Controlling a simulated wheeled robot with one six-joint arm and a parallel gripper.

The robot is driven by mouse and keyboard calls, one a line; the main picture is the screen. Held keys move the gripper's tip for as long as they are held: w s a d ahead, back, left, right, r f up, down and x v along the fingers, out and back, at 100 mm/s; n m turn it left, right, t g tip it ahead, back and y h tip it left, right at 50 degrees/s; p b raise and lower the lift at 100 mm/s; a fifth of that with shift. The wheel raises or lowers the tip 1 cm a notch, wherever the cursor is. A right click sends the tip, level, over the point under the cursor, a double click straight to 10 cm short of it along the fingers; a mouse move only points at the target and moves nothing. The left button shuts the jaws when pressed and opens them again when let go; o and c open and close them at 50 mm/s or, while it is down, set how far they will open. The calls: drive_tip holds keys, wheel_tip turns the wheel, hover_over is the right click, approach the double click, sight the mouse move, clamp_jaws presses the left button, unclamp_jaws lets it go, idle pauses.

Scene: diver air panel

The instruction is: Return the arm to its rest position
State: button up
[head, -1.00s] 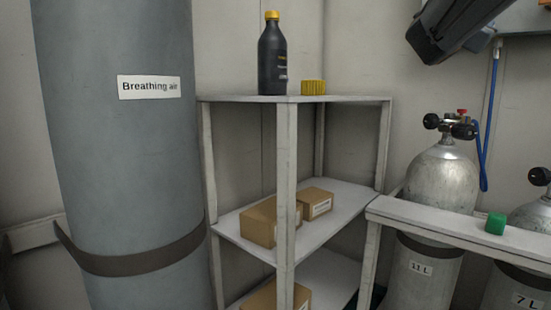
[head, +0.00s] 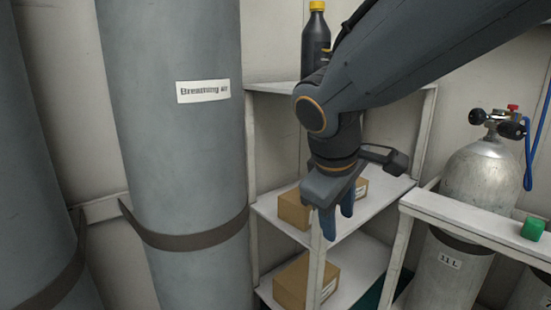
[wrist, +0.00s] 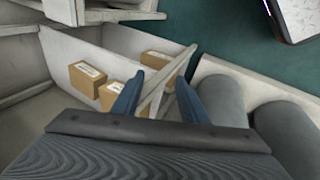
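My arm (head: 410,60) reaches in from the upper right in the head view, bent at the elbow. My gripper (head: 337,224) points down in front of the shelf unit. In the wrist view my gripper (wrist: 158,98) shows two blue fingers spread apart with nothing held between them. A white shelf post shows in the gap beyond the fingers; I cannot tell how close it is.
The white shelf unit (head: 275,88) holds cardboard boxes (head: 294,209) and a dark yellow-capped bottle (head: 316,40). A grey breathing-air cylinder (head: 175,140) stands left. At right, a silver 11 L cylinder (head: 480,180) stands behind a white rail (head: 470,222) bearing a green block (head: 533,228).

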drive_tip(key=s+a+f+m+g+y+p, duration=0.1)
drive_tip(key=s+a+f+g+y, duration=0.1)
drive_tip(key=s+a, duration=0.6)
drive_tip(key=s+a+f+m+g+y+p, duration=0.25)
drive_tip(key=s+a, duration=0.25)
drive_tip(key=s, duration=0.6)
drive_tip(key=d+r+m+h+p, duration=0.1)
drive_tip(key=d+r+m+p, duration=0.1)
drive_tip(key=d+r+p, duration=0.8)
drive_tip(key=d+r+m+h+p, duration=0.1)
drive_tip(key=d+r+m+p, duration=0.2)
drive_tip(key=d+r+p, duration=0.7)
wheel_tip(320, 180, up, 8)
drive_tip(key=p, duration=1.6)
drive_tip(key=shift+w+d+m, duration=0.2)
drive_tip(key=shift+d+m, duration=0.1)
drive_tip(key=shift+m, duration=0.05)
